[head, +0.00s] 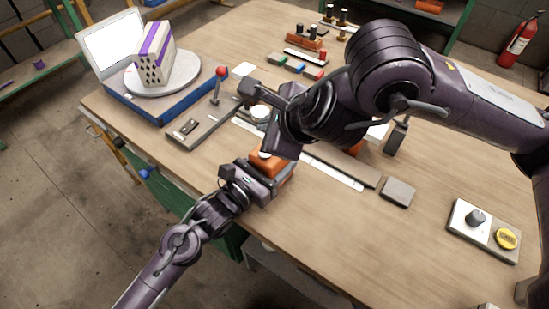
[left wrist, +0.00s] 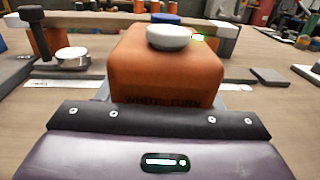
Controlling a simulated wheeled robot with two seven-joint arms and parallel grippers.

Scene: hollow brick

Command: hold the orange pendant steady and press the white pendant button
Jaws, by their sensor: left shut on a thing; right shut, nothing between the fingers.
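The orange pendant (head: 268,163) is near the front edge of the wooden table. My left gripper (head: 262,179) is shut on it from the front. In the left wrist view the orange pendant (left wrist: 165,72) stands upright with dark lettering on its front. My right gripper (head: 277,148) is shut and empty, over the pendant in the head view. It hides part of the pendant's top, so I cannot tell whether it touches the button.
A blue-based turntable (head: 160,95) carries a hollow brick (head: 154,54) with purple stripes at the back left. A red-knobbed lever (head: 221,72) stands nearby. A grey block (head: 398,192) and a panel with a yellow button (head: 507,238) lie at right.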

